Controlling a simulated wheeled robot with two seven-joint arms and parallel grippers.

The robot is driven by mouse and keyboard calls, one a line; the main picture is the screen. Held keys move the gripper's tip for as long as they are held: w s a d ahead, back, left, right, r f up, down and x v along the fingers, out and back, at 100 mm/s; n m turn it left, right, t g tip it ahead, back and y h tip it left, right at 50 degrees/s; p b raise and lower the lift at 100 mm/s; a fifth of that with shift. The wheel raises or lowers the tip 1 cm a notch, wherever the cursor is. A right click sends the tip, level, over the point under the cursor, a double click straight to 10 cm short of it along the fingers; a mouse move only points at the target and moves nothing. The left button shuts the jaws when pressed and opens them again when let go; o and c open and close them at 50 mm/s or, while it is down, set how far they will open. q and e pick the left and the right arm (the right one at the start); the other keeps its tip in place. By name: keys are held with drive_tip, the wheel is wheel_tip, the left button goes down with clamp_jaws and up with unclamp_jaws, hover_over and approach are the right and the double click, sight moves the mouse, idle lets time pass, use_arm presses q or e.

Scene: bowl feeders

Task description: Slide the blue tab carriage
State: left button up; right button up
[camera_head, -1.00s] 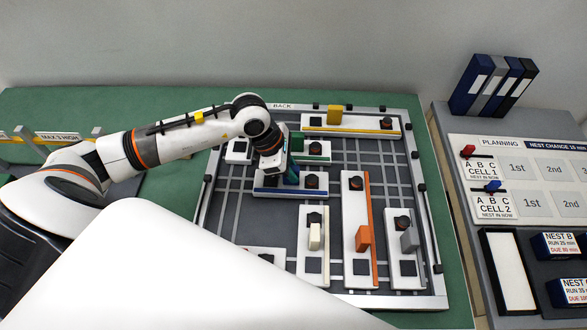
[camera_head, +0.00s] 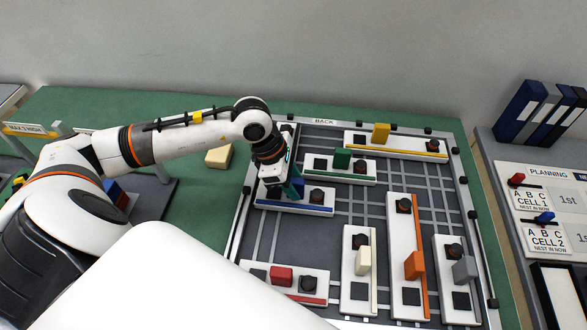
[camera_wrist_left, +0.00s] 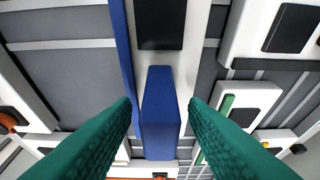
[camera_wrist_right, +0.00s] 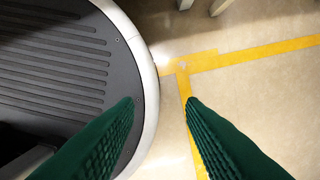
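The blue tab carriage (camera_head: 318,209) is a white block with a blue stripe, a dark square and a round black knob, lying left to right on the left part of the board. Its upright blue tab (camera_head: 298,187) is partly hidden by my left gripper (camera_head: 284,188) in the head view. In the left wrist view the blue tab (camera_wrist_left: 160,115) stands between the two green fingers (camera_wrist_left: 160,104), with a narrow gap on each side. My left gripper is open around it. My right gripper (camera_wrist_right: 160,102) is open and empty over the floor beside a dark ribbed platform.
The green carriage (camera_head: 335,175) lies just behind, the yellow one (camera_head: 400,146) farther back. Red (camera_head: 310,287), white (camera_head: 372,240), orange (camera_head: 397,265) and grey (camera_head: 463,290) carriages are in front or right. A raised frame (camera_head: 480,235) bounds the board.

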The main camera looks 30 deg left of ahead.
use_arm(q)
drive_tip(key=shift+r, duration=0.25)
drive_tip(key=b+v, duration=0.1)
drive_tip(key=v, duration=1)
drive_tip(key=shift+r+b, duration=0.2)
drive_tip(key=shift+b, duration=0.1)
use_arm(e)
drive_tip(key=shift+s+a+f, duration=0.15)
drive_tip(key=shift+a+f, duration=0.25)
drive_tip(key=shift+f, duration=0.35)
use_arm(q)
drive_tip(key=shift+s+a, duration=0.1)
drive_tip(key=shift+a, duration=0.05)
use_arm(e)
drive_tip(key=shift+s, duration=0.1)
